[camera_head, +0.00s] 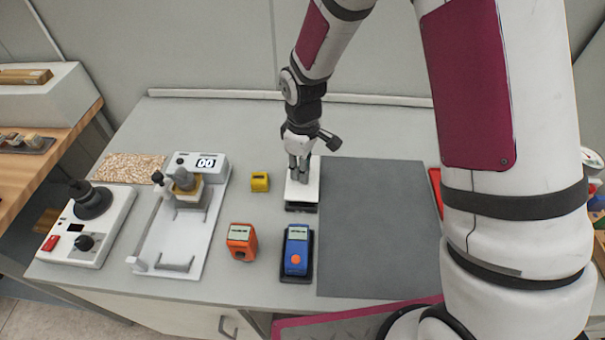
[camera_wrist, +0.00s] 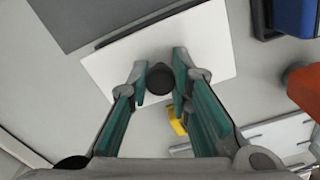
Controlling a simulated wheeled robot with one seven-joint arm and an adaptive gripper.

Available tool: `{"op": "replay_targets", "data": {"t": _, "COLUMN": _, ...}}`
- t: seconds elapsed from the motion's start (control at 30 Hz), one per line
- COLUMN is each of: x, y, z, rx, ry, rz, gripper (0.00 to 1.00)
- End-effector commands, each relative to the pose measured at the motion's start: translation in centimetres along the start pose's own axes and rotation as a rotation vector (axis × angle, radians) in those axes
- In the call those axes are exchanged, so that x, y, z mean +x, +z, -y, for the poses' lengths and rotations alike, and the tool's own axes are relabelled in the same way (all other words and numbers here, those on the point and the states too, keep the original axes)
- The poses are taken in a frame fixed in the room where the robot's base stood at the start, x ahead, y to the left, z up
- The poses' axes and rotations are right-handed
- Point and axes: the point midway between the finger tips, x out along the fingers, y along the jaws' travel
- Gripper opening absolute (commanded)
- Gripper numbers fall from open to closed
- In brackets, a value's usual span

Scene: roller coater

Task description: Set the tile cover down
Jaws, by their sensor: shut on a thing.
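The tile cover (camera_head: 309,190) is a white rectangular plate under my gripper (camera_head: 300,176), right of the table's middle. The wrist view shows the plate (camera_wrist: 210,45) with a round dark knob (camera_wrist: 160,78) between my two fingers. My gripper (camera_wrist: 158,84) is shut on this knob and points down. A dark thin edge (camera_head: 301,208) shows below the plate's near side, and a dark strip also shows along one side in the wrist view. I cannot tell whether the plate is resting on something or hangs slightly above it.
A dark grey mat (camera_head: 380,230) lies to the right and is empty. A blue device (camera_head: 297,250) on a dark stand and an orange device (camera_head: 241,241) stand nearer. A small yellow block (camera_head: 260,181) is close on the left. A white coater (camera_head: 180,235) stands further left.

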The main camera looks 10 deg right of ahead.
Motion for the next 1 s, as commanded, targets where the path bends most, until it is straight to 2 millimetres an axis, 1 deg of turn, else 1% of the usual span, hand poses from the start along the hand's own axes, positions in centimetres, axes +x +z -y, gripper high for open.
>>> {"op": "replay_targets", "data": {"t": 0.03, "x": 0.8, "y": 0.1, "z": 0.1, "rx": -0.001, "ry": -0.003, "rz": 0.003, "gripper": 0.00}}
{"op": "replay_targets", "data": {"t": 0.1, "x": 1.6, "y": 0.0, "z": 0.1, "rx": 0.000, "ry": -0.002, "rz": 0.002, "gripper": 0.00}}
{"op": "replay_targets", "data": {"t": 0.2, "x": 2.3, "y": 0.0, "z": 0.0, "rx": 0.000, "ry": 0.000, "rz": 0.000, "gripper": 0.00}}
{"op": "replay_targets", "data": {"t": 0.47, "x": 2.4, "y": 0.0, "z": 0.0, "rx": 0.000, "ry": 0.000, "rz": -0.001, "gripper": 0.00}}
{"op": "replay_targets", "data": {"t": 0.8, "x": 3.3, "y": 0.0, "z": 0.0, "rx": -0.001, "ry": -0.001, "rz": 0.001, "gripper": 0.00}}
{"op": "replay_targets", "data": {"t": 0.83, "x": 3.2, "y": 0.0, "z": 0.0, "rx": -0.001, "ry": -0.001, "rz": 0.000, "gripper": 0.26}}
{"op": "replay_targets", "data": {"t": 0.87, "x": 3.2, "y": 0.0, "z": 0.0, "rx": 0.000, "ry": -0.001, "rz": 0.000, "gripper": 0.33}}
{"op": "replay_targets", "data": {"t": 0.9, "x": 3.2, "y": 0.0, "z": 0.0, "rx": 0.000, "ry": -0.001, "rz": 0.000, "gripper": 0.39}}
{"op": "replay_targets", "data": {"t": 1.0, "x": 3.2, "y": 0.0, "z": 0.0, "rx": 0.000, "ry": 0.000, "rz": 0.000, "gripper": 0.39}}
